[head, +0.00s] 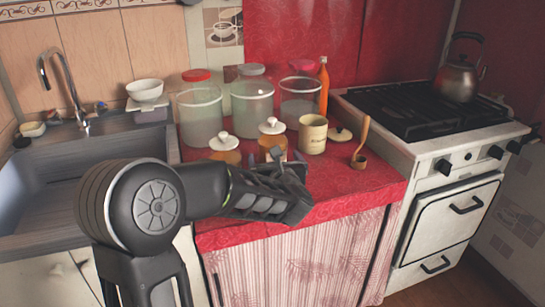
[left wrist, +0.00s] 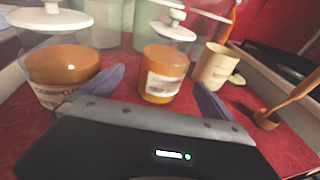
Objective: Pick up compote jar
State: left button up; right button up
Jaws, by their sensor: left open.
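A small jar (head: 272,150) with orange-brown contents, a pale label and a white knobbed lid stands on the red counter; it also shows in the left wrist view (left wrist: 163,72). A second similar jar (head: 224,151) stands to its left, seen in the left wrist view (left wrist: 60,65) as well. I cannot tell which jar is the compote jar. My left gripper (head: 287,162) is open and empty at the counter's front. In the left wrist view its fingers (left wrist: 158,80) point towards the first jar, one on either side of the view to it. My right gripper is not in view.
Large glass jars (head: 252,103) stand behind, beside an orange bottle (head: 323,85). A cream mug (head: 313,134), a small lid (head: 340,134) and a wooden ladle (head: 361,148) stand to the right. The stove (head: 430,115) is farther right, the sink (head: 85,160) left. The counter's front right is clear.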

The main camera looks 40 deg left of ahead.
pick_arm(q)
jog(key=shift+x, duration=1.3)
jog(key=shift+p+x, duration=0.35)
jog(key=shift+x, duration=2.3)
jog(key=shift+w+d+r, duration=0.1)
jog(key=shift+d, duration=0.05)
jog(key=shift+c, duration=0.6)
jog(key=c, duration=1.9)
jog(key=shift+r, duration=0.15)
jog(key=shift+c, duration=0.2)
